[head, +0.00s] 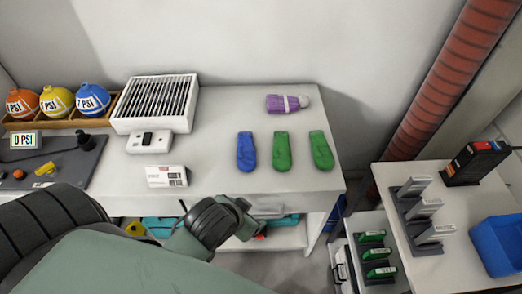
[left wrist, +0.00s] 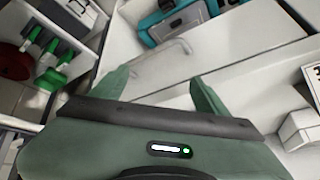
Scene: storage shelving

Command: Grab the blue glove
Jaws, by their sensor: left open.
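The blue glove (head: 246,151) lies flat on the white table, right of its middle, beside two green gloves, a left one (head: 283,151) and a right one (head: 321,151). My left gripper (head: 252,217) is at the table's front edge in the head view, in front of the blue glove and apart from it. In the left wrist view, my left gripper (left wrist: 160,88) has its two fingers spread with nothing between them. The blue glove does not show in that view. My right gripper is in neither view.
A purple glove (head: 287,103) lies behind the row. A white filter box (head: 155,103), a small white card box (head: 167,176) and colored spheres stand left. A lower side table (head: 458,241) with a blue bin (head: 497,245) is right. A drawer handle (left wrist: 150,62) faces my left wrist.

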